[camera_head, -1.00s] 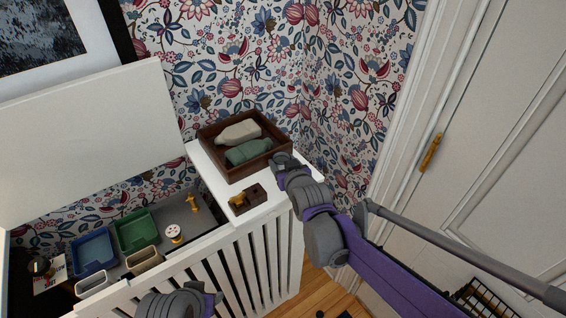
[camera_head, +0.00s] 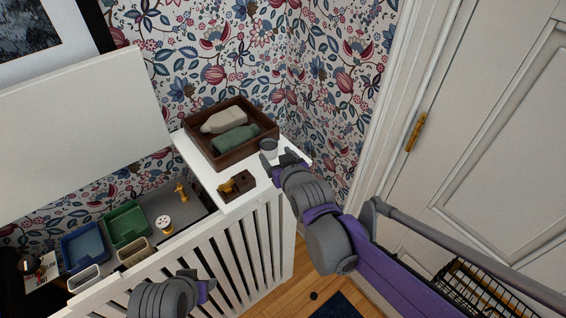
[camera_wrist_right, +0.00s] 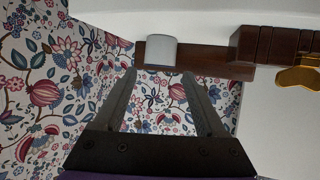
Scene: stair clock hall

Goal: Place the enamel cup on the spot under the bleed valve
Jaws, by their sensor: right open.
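The enamel cup (camera_head: 268,148), small and pale grey, stands on the white top of the slatted cabinet (camera_head: 206,167), beside the right corner of the wooden tray. In the right wrist view the cup (camera_wrist_right: 161,52) is ahead of the fingertips, with a clear gap below it. My right gripper (camera_head: 287,159) is open and empty, just to the right of the cup. Its two fingers (camera_wrist_right: 156,82) are spread apart. My left arm (camera_head: 172,296) shows at the bottom edge; its fingers cannot be made out. I cannot surely identify the bleed valve; a small brass fitting (camera_head: 181,191) stands inside the cabinet.
The wooden tray (camera_head: 219,161) holds a cream and a green bottle-shaped piece. A wooden block with a brass piece (camera_head: 235,185) sits near the front edge. The open cabinet holds a blue bin (camera_head: 84,246), a green bin (camera_head: 127,225) and a white spool (camera_head: 165,224). Wallpapered walls close the corner.

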